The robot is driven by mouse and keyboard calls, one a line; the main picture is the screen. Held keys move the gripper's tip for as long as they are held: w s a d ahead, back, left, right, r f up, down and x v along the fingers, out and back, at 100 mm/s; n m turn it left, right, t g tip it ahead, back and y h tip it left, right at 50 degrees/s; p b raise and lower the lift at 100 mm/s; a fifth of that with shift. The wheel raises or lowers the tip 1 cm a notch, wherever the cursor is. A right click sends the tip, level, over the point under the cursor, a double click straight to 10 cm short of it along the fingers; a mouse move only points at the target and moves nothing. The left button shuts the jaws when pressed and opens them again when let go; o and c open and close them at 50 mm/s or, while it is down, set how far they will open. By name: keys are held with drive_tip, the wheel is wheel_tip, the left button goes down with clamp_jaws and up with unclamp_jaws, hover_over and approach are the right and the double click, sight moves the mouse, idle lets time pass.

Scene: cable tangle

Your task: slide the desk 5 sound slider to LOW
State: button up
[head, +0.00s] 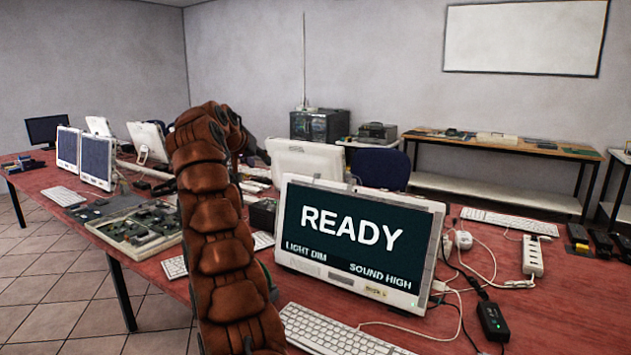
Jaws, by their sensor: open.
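A white monitor (358,243) stands on the red desk (560,300) right of my arm. Its dark screen reads READY, with LIGHT DIM at lower left and SOUND HIGH at lower right. Its lower bezel carries a small pale label or control (376,291), too small to tell whether it is the sound slider. No desk number is readable. My brown padded arm rises left of the monitor and bends over at the top. My gripper is not visible; the arm's far end is hidden behind its own links.
A white keyboard (335,330) lies in front of the monitor. Loose cables, a black adapter (493,321) and a white power strip (532,257) lie to its right. An open tray of circuit boards (138,224) and several other monitors stand to the left.

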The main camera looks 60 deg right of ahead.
sight(316, 173)
drive_tip(key=shift+s+d+f+m+g+h+b, duration=0.4)
drive_tip(key=shift+s+d+f+m, duration=0.8)
drive_tip(key=shift+d, duration=1.55)
drive_tip(key=shift+s+d+f+m+g+h+b, duration=0.3)
drive_tip(key=shift+s+d+f+m+g+h, duration=0.45)
drive_tip(key=shift+s+d, duration=1.4)
drive_tip(key=shift+s+d+f+m+g+h+b, duration=0.25)
drive_tip(key=shift+s+d+f+m, duration=0.75)
drive_tip(key=shift+d, duration=2.3)
drive_tip(key=shift+w+f+n, duration=0.1)
drive_tip(key=shift+f+n, duration=0.1)
drive_tip(key=shift+n, duration=0.05)
clamp_jaws()
